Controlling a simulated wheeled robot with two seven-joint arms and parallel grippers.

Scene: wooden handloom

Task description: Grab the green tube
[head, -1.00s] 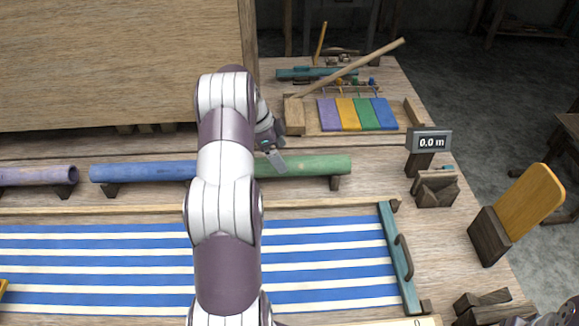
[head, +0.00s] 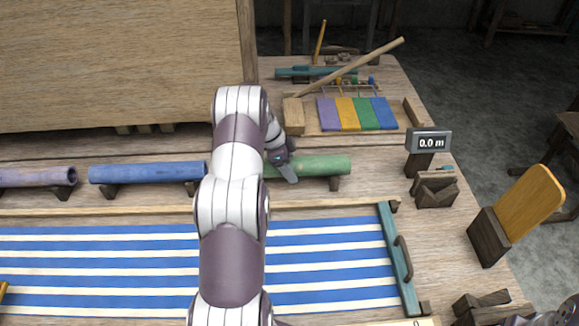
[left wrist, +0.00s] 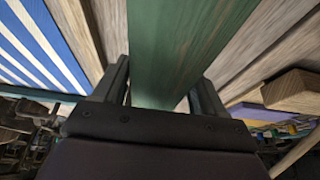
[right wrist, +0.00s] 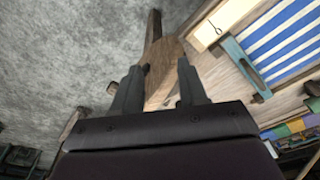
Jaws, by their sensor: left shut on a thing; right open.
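The green tube (head: 318,166) lies on dark wooden rests behind the striped cloth in the head view. My left gripper (head: 288,172) is at the tube, left of its right end. In the left wrist view the green tube (left wrist: 180,45) runs between the two fingers of my left gripper (left wrist: 160,90), which is shut on it. The left part of the tube is hidden behind my left arm in the head view. My right gripper (right wrist: 150,85) is open in the right wrist view, with a wooden paddle beyond its fingers and nothing seen held.
A blue tube (head: 148,172) and a purple tube (head: 38,177) lie left of the green one. The striped cloth (head: 320,250) is in front. A colour sample board (head: 357,114) is behind, a 0.0 m display (head: 429,141) right, and an orange-yellow paddle (head: 530,200) far right.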

